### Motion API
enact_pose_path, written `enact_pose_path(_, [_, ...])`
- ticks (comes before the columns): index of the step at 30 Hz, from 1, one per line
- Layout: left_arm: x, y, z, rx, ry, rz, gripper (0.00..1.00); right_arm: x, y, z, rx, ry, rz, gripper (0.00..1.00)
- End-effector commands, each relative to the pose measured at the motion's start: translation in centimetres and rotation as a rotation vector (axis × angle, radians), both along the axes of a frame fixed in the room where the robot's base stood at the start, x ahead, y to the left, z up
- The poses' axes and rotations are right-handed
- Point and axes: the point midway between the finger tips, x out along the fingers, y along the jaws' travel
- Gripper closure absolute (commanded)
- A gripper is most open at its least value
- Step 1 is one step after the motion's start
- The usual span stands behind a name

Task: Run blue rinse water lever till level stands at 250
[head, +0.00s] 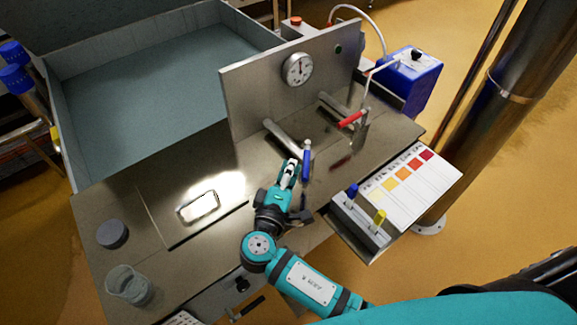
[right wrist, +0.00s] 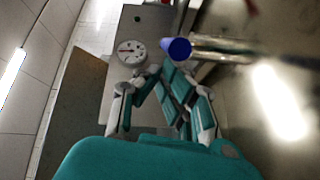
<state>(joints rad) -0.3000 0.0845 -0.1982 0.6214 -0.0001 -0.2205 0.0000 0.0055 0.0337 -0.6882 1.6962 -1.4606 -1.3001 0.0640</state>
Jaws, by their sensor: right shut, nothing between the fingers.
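The blue lever (head: 307,160) stands at the end of a metal tap pipe (head: 281,137) that comes out of the upright panel. In the right wrist view the blue lever end (right wrist: 178,49) shows just beyond the fingers. My right gripper (head: 291,166) is shut and empty, close to the left of the blue lever in the head view; I cannot tell whether they touch. It also shows in the right wrist view (right wrist: 154,72). A clear beaker (head: 129,287) stands at the front left of the bench; no level or marks can be read on it. My left gripper is not in view.
A red lever (head: 352,119) sits on a second tap to the right. A round dial (head: 298,69) is on the panel. A colour chart (head: 408,190) and a holder with blue and yellow-capped items (head: 359,222) lie at right. A grey disc (head: 112,234) stands left.

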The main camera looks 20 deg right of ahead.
Motion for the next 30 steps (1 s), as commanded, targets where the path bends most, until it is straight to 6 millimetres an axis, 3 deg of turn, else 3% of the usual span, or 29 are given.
enact_pose_path(20, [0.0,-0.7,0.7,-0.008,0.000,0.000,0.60,-0.9,-1.2,0.1,-0.003,0.000,0.131,1.00])
enact_pose_path(30, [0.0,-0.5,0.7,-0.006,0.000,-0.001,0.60,-2.0,-3.2,-0.1,-0.007,0.001,0.348,1.00])
